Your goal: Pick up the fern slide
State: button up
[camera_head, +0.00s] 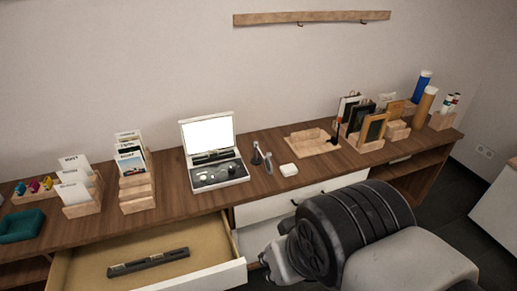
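I cannot pick out a slide with a fern on it; any such slide is too small to tell or hidden. An open white case (212,152) with a lit white panel in its lid and small round dark parts in its base stands mid-table. A long dark bar-shaped holder (148,262) lies in the open drawer (205,279) at lower left. My dark ribbed arm joint fills the lower right; my gripper's fingers do not show.
The wooden table (175,203) runs along the wall. Wooden card racks (137,185) stand at left, near a teal tray (20,226). A wooden tray (312,143), framed pictures (373,128) and tubes (424,106) stand at right. My arm hides part of the drawers.

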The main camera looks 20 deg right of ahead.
aim_at(214, 153)
jog(key=i+l+u, duration=0.15)
jog(key=i+l, duration=0.4)
jog(key=i, duration=0.25)
jog(key=i+l+u, duration=0.2)
jog(key=i+l, duration=0.5)
jog(key=i, duration=0.1)
